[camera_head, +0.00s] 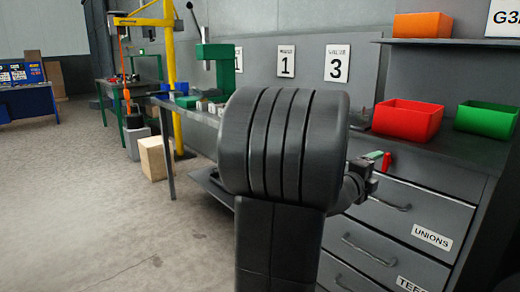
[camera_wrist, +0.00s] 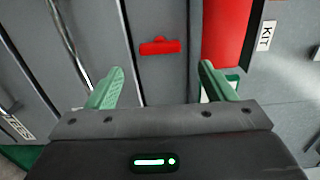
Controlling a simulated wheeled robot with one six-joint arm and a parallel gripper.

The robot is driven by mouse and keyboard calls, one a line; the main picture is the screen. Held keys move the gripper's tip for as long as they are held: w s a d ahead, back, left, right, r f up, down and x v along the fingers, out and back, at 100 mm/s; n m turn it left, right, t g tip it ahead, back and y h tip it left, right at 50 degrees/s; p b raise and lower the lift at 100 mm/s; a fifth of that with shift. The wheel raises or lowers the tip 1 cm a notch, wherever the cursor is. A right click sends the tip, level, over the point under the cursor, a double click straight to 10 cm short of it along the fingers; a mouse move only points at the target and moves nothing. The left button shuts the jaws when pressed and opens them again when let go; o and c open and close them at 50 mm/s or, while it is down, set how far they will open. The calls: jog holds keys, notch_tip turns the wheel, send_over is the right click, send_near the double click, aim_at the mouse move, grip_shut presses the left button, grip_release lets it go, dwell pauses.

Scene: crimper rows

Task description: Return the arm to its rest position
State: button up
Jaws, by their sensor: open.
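My gripper (camera_wrist: 160,85) shows in the wrist view with its two green fingers spread wide apart and nothing between them. It faces the grey drawer fronts. In the head view my dark arm fills the middle of the picture. The gripper end (camera_head: 376,160) shows to the right of the arm, in front of the workbench near its edge; a green tip and a red patch show there. The rest of the arm's far side is hidden behind its large dark joint.
Grey drawers (camera_head: 405,225) with handles stand close at the right, below the bench. A red bin (camera_head: 408,119) and a green bin (camera_head: 487,119) stand on top. An orange bin (camera_head: 423,25) is on a shelf. A green press (camera_head: 218,62) stands farther back.

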aim_at(385, 162)
jog(key=v, duration=0.7)
jog(key=b+x, duration=0.1)
jog(key=x, duration=1.3)
jog(key=shift+w+d+f, duration=0.1)
jog(key=shift+w+d, duration=0.05)
jog(key=shift+d, duration=0.05)
jog(key=shift+a+r+n+p, duration=0.15)
jog(key=shift+r+n+p, duration=0.3)
jog(key=shift+p, duration=0.35)
jog(key=n+p, duration=0.3)
jog(key=n, duration=0.1)
jog(key=shift+n, duration=0.25)
jog(key=n+p, duration=0.4)
jog(key=shift+n+p, duration=0.3)
jog(key=shift+p, duration=0.1)
jog(key=n+p, duration=0.5)
jog(key=p, duration=0.1)
jog(key=shift+a, duration=0.1)
jog(key=n+p, duration=0.2)
jog(key=p, duration=0.1)
jog(key=shift+f+n, duration=0.1)
jog(key=shift+n, duration=0.3)
jog(key=shift+p, duration=0.3)
